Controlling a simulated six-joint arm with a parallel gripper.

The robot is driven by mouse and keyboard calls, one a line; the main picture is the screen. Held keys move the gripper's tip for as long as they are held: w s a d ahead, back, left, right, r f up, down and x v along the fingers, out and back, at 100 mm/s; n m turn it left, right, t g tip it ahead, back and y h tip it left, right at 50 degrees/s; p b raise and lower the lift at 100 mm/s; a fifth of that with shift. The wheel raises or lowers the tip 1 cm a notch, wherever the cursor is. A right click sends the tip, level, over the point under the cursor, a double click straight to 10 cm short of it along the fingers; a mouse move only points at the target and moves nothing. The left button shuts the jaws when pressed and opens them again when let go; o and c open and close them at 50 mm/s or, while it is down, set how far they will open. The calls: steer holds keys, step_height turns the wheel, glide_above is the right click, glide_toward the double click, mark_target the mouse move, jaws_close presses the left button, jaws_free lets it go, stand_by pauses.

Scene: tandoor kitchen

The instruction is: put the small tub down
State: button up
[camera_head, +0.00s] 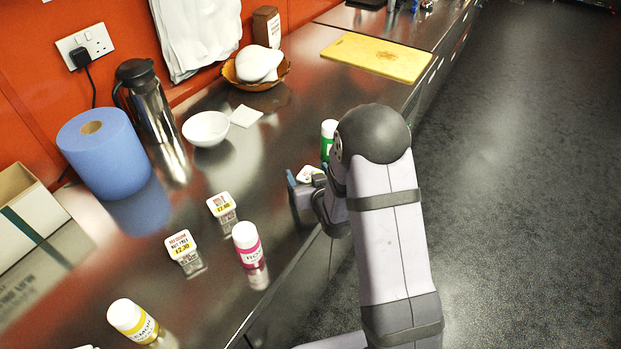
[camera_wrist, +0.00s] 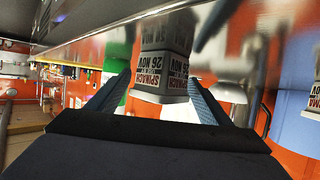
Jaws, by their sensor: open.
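The small tub (camera_wrist: 163,78), white with a printed spinach and date label, stands on the dark shiny counter in the wrist view, which is upside down. Its reflection meets its base. My gripper (camera_wrist: 158,82) is open, with one blue finger on each side of the tub. Gaps seem to show between fingers and tub. In the head view the tub's pale lid (camera_head: 309,173) shows at my gripper (camera_head: 305,182), near the counter's front edge; my arm and gripper hide much of it.
A green-labelled white bottle (camera_head: 328,138) stands just behind the tub. Two price-labelled tubs (camera_head: 221,205) (camera_head: 182,247), a pink-labelled bottle (camera_head: 250,252) and a yellow-labelled bottle (camera_head: 133,320) stand nearer. A white bowl (camera_head: 206,129), blue roll (camera_head: 104,155) and steel flask (camera_head: 147,101) stand toward the wall.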

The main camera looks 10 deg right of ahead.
steer(key=shift+x, duration=0.9)
steer(key=shift+c, duration=0.6)
steer(key=c, duration=0.9)
steer(key=shift+r, duration=0.25)
steer(key=shift+r+b, duration=0.6)
steer(key=shift+r, duration=4.15)
